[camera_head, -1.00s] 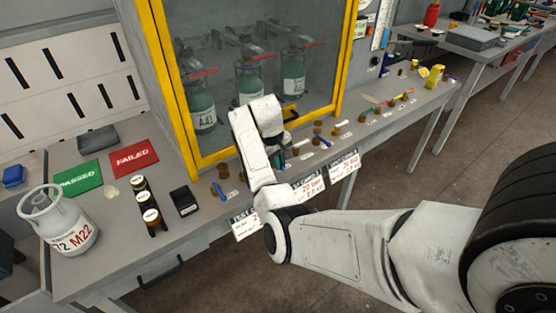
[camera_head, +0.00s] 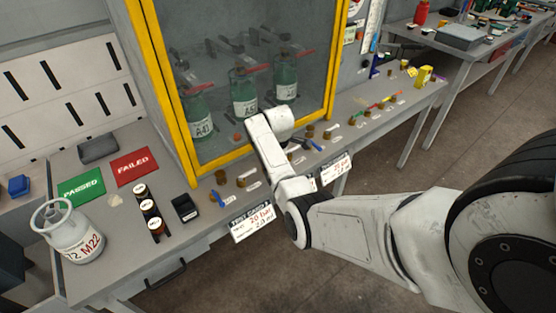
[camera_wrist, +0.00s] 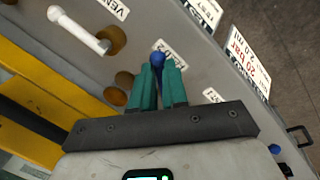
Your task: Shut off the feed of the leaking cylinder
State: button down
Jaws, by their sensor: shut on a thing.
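In the wrist view, my gripper (camera_wrist: 160,70) has its teal fingers closed around a blue lever handle (camera_wrist: 157,58), whose rounded end shows between the tips. Brass valve bodies (camera_wrist: 116,97) stand beside the fingers on the grey bench. In the head view, my wrist hides the fingers and the held lever. Three green cylinders stand behind glass: a left one labelled A41 (camera_head: 200,125), a middle one (camera_head: 244,103) and a right one (camera_head: 286,90). Each has a red handle near its top. I cannot tell which leaks.
A white-handled valve (camera_wrist: 78,30) is close to my gripper. The cabinet's yellow frame (camera_head: 222,158) rises behind the valve row. More levers run along the bench edge to the right.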

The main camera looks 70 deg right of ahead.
jog(key=n, duration=0.2)
jog(key=d+n, duration=0.1)
jog(key=shift+w+d+n+t, duration=0.3)
jog(key=shift+w+n, duration=0.05)
jog(key=shift+n, duration=0.05)
jog(key=shift+w+d+n+y+b, duration=0.2)
jog(key=shift+w+d+n+b, duration=0.1)
jog(key=shift+n, duration=0.7)
jog(key=shift+w+d+n+y+b, duration=0.2)
jog(key=shift+w+d+n+b, duration=0.1)
jog(key=shift+n, duration=0.7)
jog(key=shift+t, duration=0.3)
jog(key=c, duration=1.1)
grip_release()
jog(key=shift+c, duration=0.2)
jog(key=v, duration=1.1)
jog(key=shift+f, duration=0.1)
